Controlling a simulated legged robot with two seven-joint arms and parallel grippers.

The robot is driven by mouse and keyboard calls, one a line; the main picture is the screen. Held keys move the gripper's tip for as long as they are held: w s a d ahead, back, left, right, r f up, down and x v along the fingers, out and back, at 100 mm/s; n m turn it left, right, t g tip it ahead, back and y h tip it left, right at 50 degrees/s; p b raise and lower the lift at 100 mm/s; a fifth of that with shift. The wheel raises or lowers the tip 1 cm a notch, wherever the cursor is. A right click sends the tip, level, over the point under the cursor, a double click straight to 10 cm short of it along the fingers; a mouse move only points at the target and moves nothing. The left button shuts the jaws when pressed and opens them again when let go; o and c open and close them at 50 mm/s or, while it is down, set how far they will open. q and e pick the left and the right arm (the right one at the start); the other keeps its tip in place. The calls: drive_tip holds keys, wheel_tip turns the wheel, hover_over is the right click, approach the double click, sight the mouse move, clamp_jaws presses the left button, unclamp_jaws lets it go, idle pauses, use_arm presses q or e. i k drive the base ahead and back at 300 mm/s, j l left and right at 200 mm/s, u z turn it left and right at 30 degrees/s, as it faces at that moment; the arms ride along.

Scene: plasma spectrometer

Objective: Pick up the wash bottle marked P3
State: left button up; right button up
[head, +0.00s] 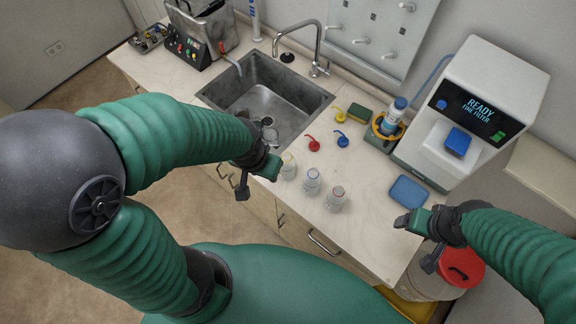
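Three small clear bottles stand upright in a row near the counter's front edge. One has a yellowish rim (288,166), one a blue rim (312,181) and one a red rim (337,198). Their markings are too small to read, so I cannot tell which is P3. Loose spout tops in red (313,143), blue (342,139) and yellow (340,116) lie behind them. My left gripper (257,179) is open and empty, just left of the yellow-rimmed bottle. My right gripper (417,241) is open and empty by the counter's right front edge.
A sink (268,95) with a faucet (301,42) lies behind my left gripper. A red-lidded container (460,269) stands below my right gripper.

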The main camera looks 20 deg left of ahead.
sight(287, 172)
drive_tip(key=i+j, duration=0.1)
drive_tip(key=j, duration=0.5)
drive_tip(key=i+j, duration=0.1)
drive_tip(key=j, duration=0.5)
drive_tip(key=i+j+z, duration=0.1)
drive_tip(key=j, duration=0.5)
drive_tip(key=i+j, duration=0.15)
drive_tip(key=j, duration=0.45)
